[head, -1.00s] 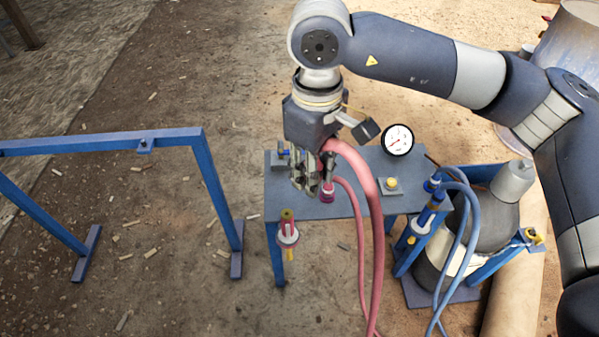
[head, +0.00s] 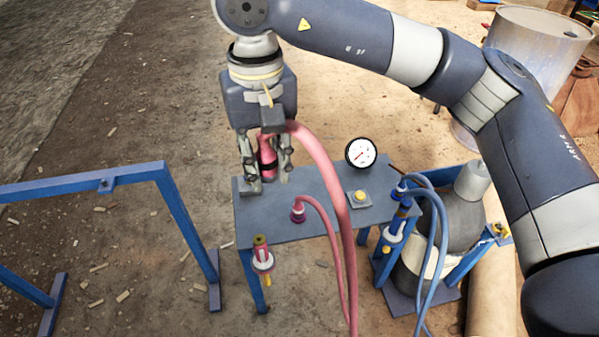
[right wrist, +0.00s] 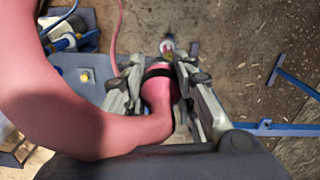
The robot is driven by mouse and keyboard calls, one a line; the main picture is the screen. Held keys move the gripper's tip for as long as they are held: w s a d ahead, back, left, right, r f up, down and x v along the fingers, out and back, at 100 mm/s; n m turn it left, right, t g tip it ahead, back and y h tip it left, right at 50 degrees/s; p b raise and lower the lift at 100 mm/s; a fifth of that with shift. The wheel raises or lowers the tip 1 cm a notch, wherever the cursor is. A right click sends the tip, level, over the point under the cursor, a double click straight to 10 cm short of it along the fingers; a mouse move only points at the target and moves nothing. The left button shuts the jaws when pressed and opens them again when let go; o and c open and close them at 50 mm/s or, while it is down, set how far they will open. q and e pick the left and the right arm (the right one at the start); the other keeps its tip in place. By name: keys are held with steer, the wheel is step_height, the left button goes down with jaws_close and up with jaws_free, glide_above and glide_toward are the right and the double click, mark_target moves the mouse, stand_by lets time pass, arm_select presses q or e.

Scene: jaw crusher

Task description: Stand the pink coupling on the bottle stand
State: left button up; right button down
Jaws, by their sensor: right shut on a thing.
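The pink coupling (head: 267,163), with a black band and a thick pink hose, is held between the fingers of my right gripper (head: 266,170). It hangs roughly upright in the head view, over the left rear part of a grey-topped stand (head: 275,228) with blue legs. Whether it touches the top is unclear. In the right wrist view, the coupling (right wrist: 158,88) sits between both fingers (right wrist: 160,72), and its hose bends off to the left. I cannot tell for sure which structure is the bottle stand. My left gripper is not in view.
A thin pink hose plugs into a fitting (head: 298,212) on the top, near a yellow button (head: 360,197) and gauge (head: 361,153). Blue hoses (head: 438,230) and a grey bottle (head: 432,220) stand right; a blue frame (head: 190,220) stands left.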

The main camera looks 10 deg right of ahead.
steer(key=shift+m, duration=0.8)
steer(key=shift+w+a, duration=1.5)
steer(key=shift+a, duration=0.3)
